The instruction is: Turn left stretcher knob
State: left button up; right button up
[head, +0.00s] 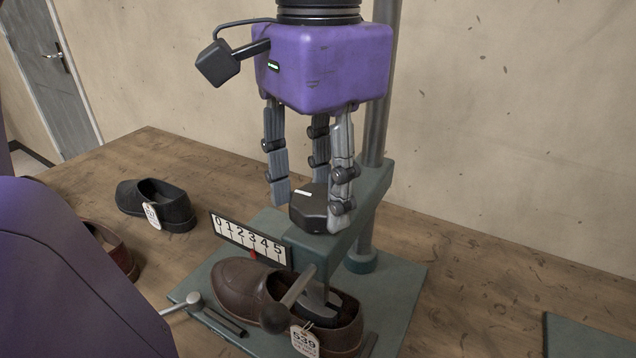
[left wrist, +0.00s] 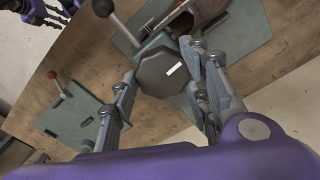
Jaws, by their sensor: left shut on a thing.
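The left stretcher (head: 375,200) is a green frame on a green base. Its knob is a dark eight-sided cap (head: 312,207) on top of the frame's arm; it also shows in the left wrist view (left wrist: 166,72). My left gripper (head: 318,195), purple with jointed grey fingers, points down from above, its fingers shut around the knob's sides. A brown shoe (head: 235,280) with a tag sits under the arm, the stretcher's foot inside its opening. A number scale (head: 248,238) with a red pointer near the middle faces me. My right gripper (left wrist: 45,10) shows partly in the left wrist view.
A black tagged shoe (head: 165,205) and a partly hidden reddish shoe (head: 115,250) stand on the wooden table (head: 480,270) at left. A ball-ended lever (head: 195,298) sticks out beside the base. A second green base (head: 585,335) is at right. Table between the bases is clear.

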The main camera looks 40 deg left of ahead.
pick_arm(q)
jog(key=n, duration=0.4)
jog(key=shift+f, duration=0.1)
jog(key=n, duration=0.4)
jog(key=shift+d, duration=0.1)
jog(key=n, duration=0.7)
jog(key=shift+p, duration=0.35)
jog(key=n, duration=0.3)
jog(key=shift+w+n, duration=0.1)
jog(key=shift+n, duration=0.3)
jog(key=n, duration=0.3)
jog(key=shift+n, duration=0.3)
jog(key=n, duration=0.4)
jog(key=shift+a, duration=0.25)
jog(key=shift+w+n+p, duration=0.1)
jog(key=shift+n+p, duration=0.2)
jog(key=shift+n, duration=1.6)
